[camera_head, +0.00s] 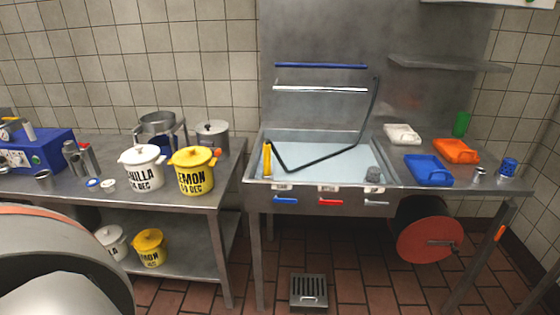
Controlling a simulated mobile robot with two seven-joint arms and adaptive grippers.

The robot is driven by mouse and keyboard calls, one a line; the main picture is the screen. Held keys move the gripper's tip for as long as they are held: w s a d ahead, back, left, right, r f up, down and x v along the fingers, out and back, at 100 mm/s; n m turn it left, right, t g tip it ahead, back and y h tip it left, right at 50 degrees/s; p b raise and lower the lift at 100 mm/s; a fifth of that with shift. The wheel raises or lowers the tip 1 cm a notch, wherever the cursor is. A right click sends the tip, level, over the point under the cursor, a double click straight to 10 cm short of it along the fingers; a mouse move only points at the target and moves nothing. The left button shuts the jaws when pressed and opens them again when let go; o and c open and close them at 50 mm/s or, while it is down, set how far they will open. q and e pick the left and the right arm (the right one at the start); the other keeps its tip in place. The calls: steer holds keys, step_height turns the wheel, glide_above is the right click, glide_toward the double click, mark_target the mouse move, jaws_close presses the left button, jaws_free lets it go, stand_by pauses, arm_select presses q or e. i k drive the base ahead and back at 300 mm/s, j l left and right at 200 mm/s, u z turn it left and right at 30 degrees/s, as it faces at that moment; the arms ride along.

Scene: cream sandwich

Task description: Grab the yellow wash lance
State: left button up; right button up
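The yellow wash lance (267,160) stands nearly upright at the left end of the sink, by its front left corner. A black hose (325,159) runs from near the lance across the basin and up the steel back panel on the right. The sink (330,180) is a steel basin that looks filled with pale water. The lower end of the lance meets the sink's edge; I cannot tell how it is held there. Neither of my grippers is in view.
Left of the sink, a steel table (208,195) holds a yellow lemon tub (191,171) and a white vanilla tub (142,168). Right of it lie a blue tray (428,170) and an orange tray (456,151). A red reel (430,229) hangs below. Floor tiles show before the sink.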

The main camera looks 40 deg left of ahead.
mark_target(267, 148)
steer(key=i+j, duration=0.2)
steer(key=i, duration=0.2)
steer(key=i+j, duration=0.25)
steer(key=i, duration=0.2)
steer(key=i+j+u, duration=0.1)
steer(key=i+u, duration=0.2)
steer(key=u, duration=0.15)
steer(key=i+u, duration=0.3)
steer(key=u, duration=0.15)
